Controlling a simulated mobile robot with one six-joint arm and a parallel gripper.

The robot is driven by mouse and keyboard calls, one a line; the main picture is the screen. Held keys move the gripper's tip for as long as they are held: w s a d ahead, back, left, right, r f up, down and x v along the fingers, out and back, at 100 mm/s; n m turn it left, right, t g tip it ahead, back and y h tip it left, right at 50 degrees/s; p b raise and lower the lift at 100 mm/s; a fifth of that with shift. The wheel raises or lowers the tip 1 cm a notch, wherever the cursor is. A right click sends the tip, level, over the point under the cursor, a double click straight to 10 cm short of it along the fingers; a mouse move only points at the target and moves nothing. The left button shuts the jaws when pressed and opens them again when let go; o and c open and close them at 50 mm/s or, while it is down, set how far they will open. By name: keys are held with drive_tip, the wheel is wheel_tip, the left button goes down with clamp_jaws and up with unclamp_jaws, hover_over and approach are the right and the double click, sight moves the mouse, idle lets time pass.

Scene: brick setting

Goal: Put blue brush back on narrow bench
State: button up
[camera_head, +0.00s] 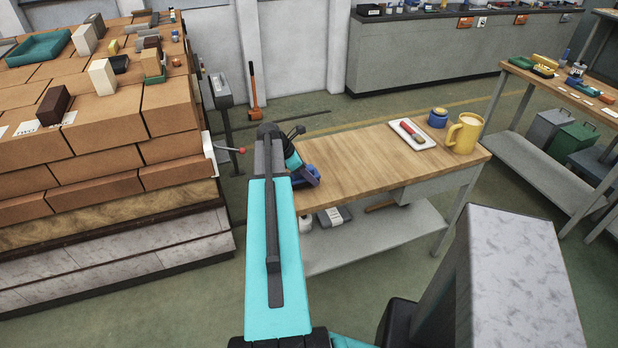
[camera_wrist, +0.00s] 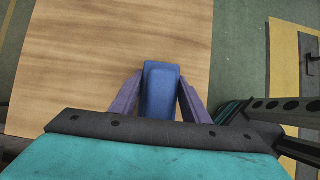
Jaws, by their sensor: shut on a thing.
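The blue brush (camera_wrist: 161,92) sits between the two purple fingers of my gripper (camera_wrist: 160,82) in the wrist view, and the gripper is shut on it. The narrow bench (camera_head: 360,165) has a light wooden top, which also fills much of the wrist view (camera_wrist: 90,50). In the head view my gripper (camera_head: 307,175) is at the bench's near left end, and my arm hides part of it. The brush is over the wood near the bench edge; I cannot tell whether it touches the top.
A white tray with a red-handled tool (camera_head: 412,133), a blue jar (camera_head: 438,118) and a yellow mug (camera_head: 465,134) stand at the bench's right end. The middle of the top is clear. A brick stack (camera_head: 110,115) rises close on the left.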

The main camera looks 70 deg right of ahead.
drive_tip(key=shift+f+p, duration=0.3)
drive_tip(key=shift+f, duration=0.7)
drive_tip(key=shift+f, duration=0.1)
drive_tip(key=o, duration=1)
drive_tip(key=shift+b+v, duration=1.65)
drive_tip(key=shift+v, duration=4.5)
drive_tip(key=shift+s, duration=0.1)
